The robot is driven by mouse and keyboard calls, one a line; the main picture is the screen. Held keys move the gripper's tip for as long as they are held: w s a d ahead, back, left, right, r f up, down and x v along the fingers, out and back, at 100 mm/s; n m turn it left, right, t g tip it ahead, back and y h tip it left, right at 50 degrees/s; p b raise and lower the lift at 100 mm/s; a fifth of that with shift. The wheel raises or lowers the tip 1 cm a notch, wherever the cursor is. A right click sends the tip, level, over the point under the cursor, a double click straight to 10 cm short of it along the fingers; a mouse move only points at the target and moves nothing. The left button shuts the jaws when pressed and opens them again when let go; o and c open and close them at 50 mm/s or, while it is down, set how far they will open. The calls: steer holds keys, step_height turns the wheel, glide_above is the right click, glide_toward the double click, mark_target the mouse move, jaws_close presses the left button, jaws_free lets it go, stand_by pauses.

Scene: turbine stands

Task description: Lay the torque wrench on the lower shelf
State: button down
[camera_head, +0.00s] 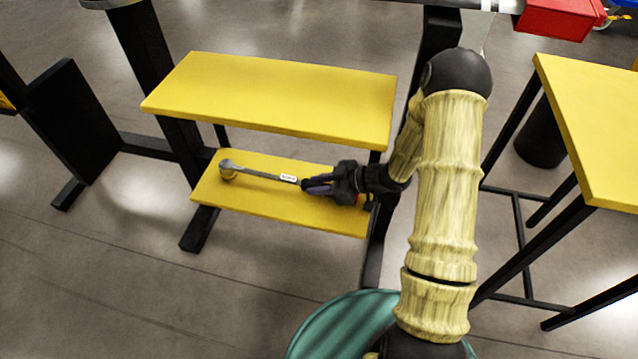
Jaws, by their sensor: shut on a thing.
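The torque wrench (258,173) has a silver shaft with a round head at its left end and a white label near its grip. It lies roughly level over the yellow lower shelf (228,201). I cannot tell whether it touches the shelf. My gripper (318,184) is shut on the wrench's dark handle at the right end, over the right half of the shelf. The fingers partly hide the handle.
A yellow upper shelf (280,95) sits just above and behind the lower one, on black legs. A yellow table (600,130) stands at the right. A red bin (558,18) is at the top right. Grey floor is open at the lower left.

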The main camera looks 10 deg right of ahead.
steer(key=shift+s+f+b, duration=0.15)
steer(key=shift+f+b, duration=0.05)
steer(key=shift+f, duration=0.35)
steer(key=shift+s+f+b, duration=0.15)
steer(key=shift+f, duration=0.35)
steer(key=c, duration=0.9)
jaws_free()
steer(key=shift+d, duration=0.1)
steer(key=shift+p+v, duration=1.2)
steer(key=shift+v, duration=0.2)
steer(key=shift+w+p+v, duration=0.2)
steer(key=shift+p+v, duration=1.5)
steer(key=shift+v, duration=0.35)
steer(key=shift+r, duration=0.1)
steer(key=shift+r, duration=0.15)
